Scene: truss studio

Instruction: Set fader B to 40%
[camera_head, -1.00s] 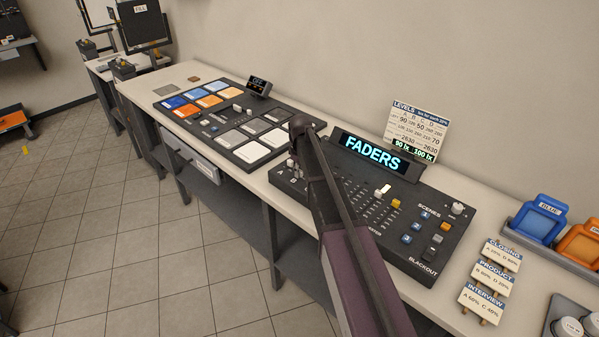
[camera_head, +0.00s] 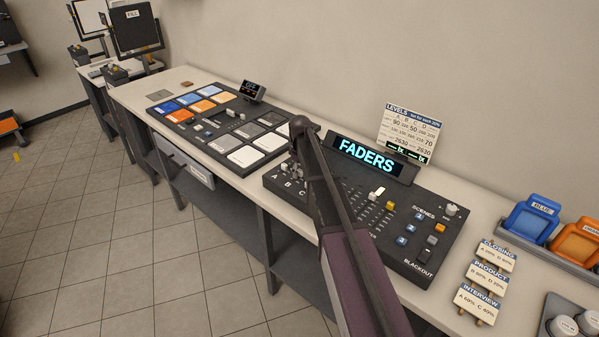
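The dark fader console (camera_head: 330,229) stands on the long bench, with a lit FADERS display (camera_head: 366,155) at its back. The letters A, B and C (camera_head: 287,186) show at its front left, with small pale knobs (camera_head: 288,168) just behind them. The knob of fader B cannot be told apart here, and its setting cannot be read. My arm crosses the middle of the console and hides part of the fader area.
A LEVELS card (camera_head: 408,132) stands behind the console. A pad panel (camera_head: 209,118) lies to the left. CLOSING, PRODUCT and INTERVIEW cards (camera_head: 480,303) stand at right, with a blue holder (camera_head: 535,218) behind. The floor before the bench (camera_head: 190,270) is clear.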

